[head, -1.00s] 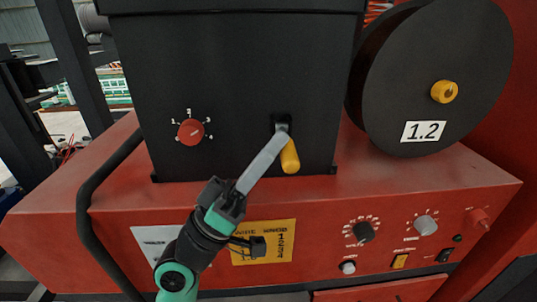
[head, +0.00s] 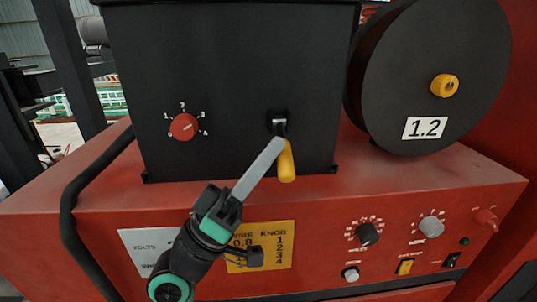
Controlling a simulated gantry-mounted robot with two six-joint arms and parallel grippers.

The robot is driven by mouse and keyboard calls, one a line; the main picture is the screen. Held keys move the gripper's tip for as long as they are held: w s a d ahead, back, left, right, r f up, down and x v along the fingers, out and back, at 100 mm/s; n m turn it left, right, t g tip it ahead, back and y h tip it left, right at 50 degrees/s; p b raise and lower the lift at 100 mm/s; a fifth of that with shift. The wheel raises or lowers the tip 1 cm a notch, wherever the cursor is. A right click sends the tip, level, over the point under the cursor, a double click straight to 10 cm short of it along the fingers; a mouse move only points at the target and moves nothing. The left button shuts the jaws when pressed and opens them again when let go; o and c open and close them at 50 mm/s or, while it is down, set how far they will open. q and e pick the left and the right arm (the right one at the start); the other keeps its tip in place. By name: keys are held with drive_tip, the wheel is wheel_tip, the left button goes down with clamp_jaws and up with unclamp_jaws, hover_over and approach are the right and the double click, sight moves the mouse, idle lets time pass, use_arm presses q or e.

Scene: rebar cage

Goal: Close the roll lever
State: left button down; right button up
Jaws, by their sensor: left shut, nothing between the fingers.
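The roll lever (head: 286,162) has a yellow handle that hangs down from a dark slot in the front of the black box (head: 235,80). A small metal part shows in the slot, above the handle. My left gripper (head: 276,143) comes up from below, with its long grey fingers shut and empty. In the picture its fingertips lie just left of the handle's upper end and below the slot. I cannot tell whether they touch the lever. My right gripper is not in view.
A red dial (head: 184,127) is on the box, left of the lever. A black wire spool (head: 430,80) marked 1.2 stands at the right. Below is the red machine body (head: 330,205) with knobs and switches.

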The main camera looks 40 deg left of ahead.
use_arm(q)
drive_tip(key=shift+f+y, duration=0.1)
drive_tip(key=shift+y, duration=0.2)
drive_tip(key=s+a+p, duration=0.3)
drive_tip(key=s+p, duration=0.3)
drive_tip(key=s, duration=0.6)
drive_tip(key=shift+s+a+f, duration=0.2)
drive_tip(key=shift+a+f, duration=0.1)
drive_tip(key=shift+a, duration=0.05)
